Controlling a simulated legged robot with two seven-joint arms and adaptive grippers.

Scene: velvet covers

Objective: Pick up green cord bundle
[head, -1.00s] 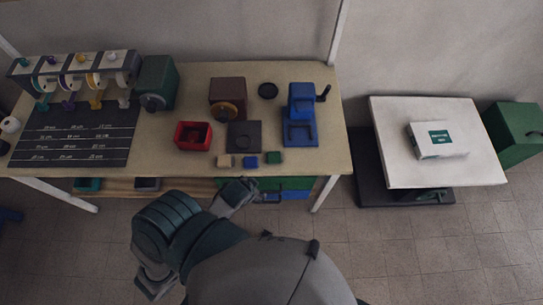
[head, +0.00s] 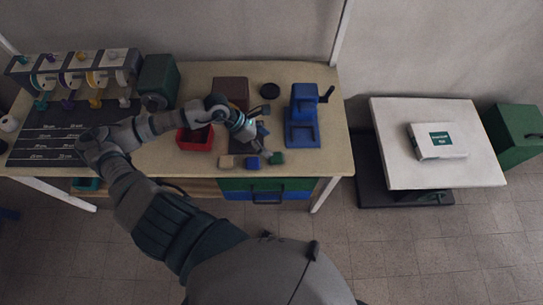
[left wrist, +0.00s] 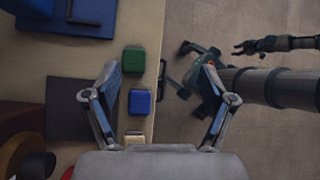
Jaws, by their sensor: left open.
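The green cord bundle (head: 277,157) is a small dark green block near the front edge of the workbench, rightmost of a short row. In the left wrist view the green bundle (left wrist: 134,61) lies between the finger lines, nearer the left finger. My left gripper (head: 255,139) is open and empty. It hangs over the bench just behind and left of the bundle, apparently above it. Its spread fingers (left wrist: 160,72) frame the bench edge in the wrist view. A dark jointed hand (left wrist: 243,47), which looks like my right gripper, shows small over the floor; its jaws are unclear.
A blue block (head: 253,162) and a tan block (head: 226,162) sit left of the bundle. A red bin (head: 194,141) and a blue hand-cranked device (head: 302,118) stand nearby. A drawer handle (left wrist: 144,98) juts out below the bench edge.

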